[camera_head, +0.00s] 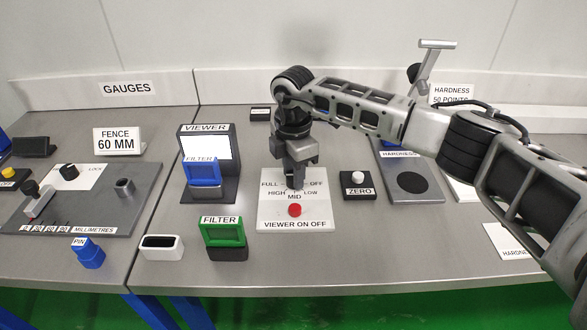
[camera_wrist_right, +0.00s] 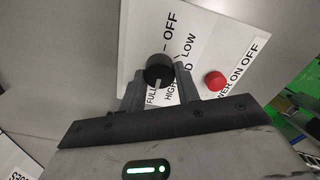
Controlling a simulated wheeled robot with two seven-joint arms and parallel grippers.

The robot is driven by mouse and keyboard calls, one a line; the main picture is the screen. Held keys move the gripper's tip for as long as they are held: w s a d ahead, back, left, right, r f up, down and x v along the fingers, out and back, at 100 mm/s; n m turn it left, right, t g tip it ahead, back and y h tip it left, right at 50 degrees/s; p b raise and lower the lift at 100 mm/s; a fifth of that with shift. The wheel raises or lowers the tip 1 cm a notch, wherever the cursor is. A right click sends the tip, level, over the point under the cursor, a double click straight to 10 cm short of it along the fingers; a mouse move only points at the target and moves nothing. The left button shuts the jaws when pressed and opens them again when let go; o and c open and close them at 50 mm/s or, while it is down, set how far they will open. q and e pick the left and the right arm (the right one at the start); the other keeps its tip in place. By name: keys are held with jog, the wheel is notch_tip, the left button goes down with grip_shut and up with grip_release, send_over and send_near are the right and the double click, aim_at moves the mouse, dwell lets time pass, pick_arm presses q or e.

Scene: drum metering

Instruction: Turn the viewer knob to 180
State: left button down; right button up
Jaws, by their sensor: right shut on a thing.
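The viewer knob is a black round knob (camera_wrist_right: 159,70) with a pale pointer line, on a white panel (camera_head: 318,214). The panel is marked FULL, HIGH, MID, LOW and OFF. In the right wrist view the pointer line runs down towards the FULL lettering. My right gripper (camera_head: 295,181) reaches down onto the panel and is shut on the knob, one finger on each side in the right wrist view (camera_wrist_right: 160,86). In the head view the gripper hides most of the knob. The viewer (camera_head: 226,145) has a bright white screen. My left gripper is not in view.
A red button (camera_head: 295,210) sits just in front of the knob. A ZERO block (camera_head: 359,191) stands close right. A blue filter (camera_head: 203,173) is before the viewer screen; a green filter (camera_head: 225,233) and white holder (camera_head: 162,247) stand front left. The front right bench is mostly clear.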

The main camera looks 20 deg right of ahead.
jog(key=shift+w+r, duration=0.1)
dwell(0.3)
jog(key=o, duration=1)
notch_tip(320, 180, up, 16)
jog(key=shift+f+b, duration=0.1)
jog(key=shift+b, duration=0.8)
